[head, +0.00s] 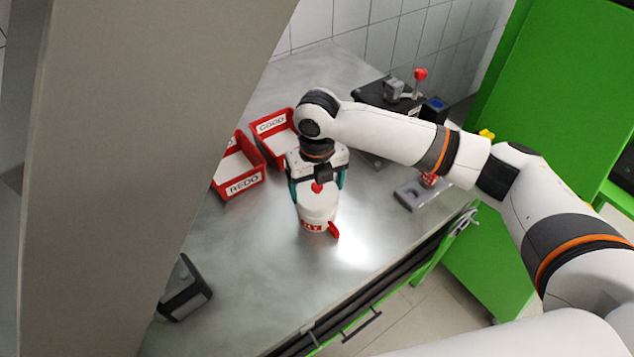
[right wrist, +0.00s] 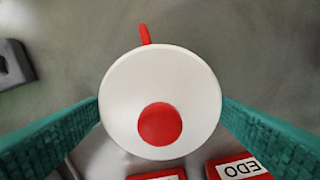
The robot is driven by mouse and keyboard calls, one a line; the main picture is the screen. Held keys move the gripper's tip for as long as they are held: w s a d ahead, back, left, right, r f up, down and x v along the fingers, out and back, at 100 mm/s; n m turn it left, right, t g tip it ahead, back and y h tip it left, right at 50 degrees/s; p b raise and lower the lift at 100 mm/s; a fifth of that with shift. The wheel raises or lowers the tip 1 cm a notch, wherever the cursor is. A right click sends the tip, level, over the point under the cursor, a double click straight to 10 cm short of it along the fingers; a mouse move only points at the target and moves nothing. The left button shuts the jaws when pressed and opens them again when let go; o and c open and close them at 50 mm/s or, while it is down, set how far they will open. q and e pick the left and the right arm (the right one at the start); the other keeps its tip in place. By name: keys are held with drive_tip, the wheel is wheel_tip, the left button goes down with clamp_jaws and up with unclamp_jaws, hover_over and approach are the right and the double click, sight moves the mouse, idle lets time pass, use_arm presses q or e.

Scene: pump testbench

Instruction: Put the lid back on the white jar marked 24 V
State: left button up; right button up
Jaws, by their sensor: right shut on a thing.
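The white jar (head: 316,215) stands upright on the metal bench, with a red label whose characters I cannot read clearly and a red handle (head: 333,231). The round white lid (head: 312,200) with a red knob (head: 317,187) is over the jar's mouth; I cannot tell whether it is fully seated. My right gripper (head: 317,188) points down, its teal fingers shut on the lid from both sides. In the right wrist view the lid (right wrist: 160,85) fills the space between the fingers and hides most of the jar; the handle (right wrist: 144,34) sticks out. My left gripper is not in view.
Red bins marked REDO (head: 240,186) and GOOD (head: 272,126) stand behind the jar to the left. A grey block (head: 418,192) and a black fixture with a red-knobbed lever (head: 420,75) are to the right. A dark box (head: 184,290) sits front left. The bench between is clear.

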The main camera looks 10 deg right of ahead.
drive_tip(key=shift+p, duration=0.4)
idle(0.4)
drive_tip(key=shift+f+p, duration=0.15)
drive_tip(key=shift+p, duration=0.15)
idle(0.9)
drive_tip(key=shift+p, duration=0.4)
idle(0.4)
drive_tip(key=o, duration=0.6)
drive_tip(key=shift+o, duration=0.2)
drive_tip(key=shift+r+p, duration=3.55)
drive_tip(key=shift+p, duration=0.05)
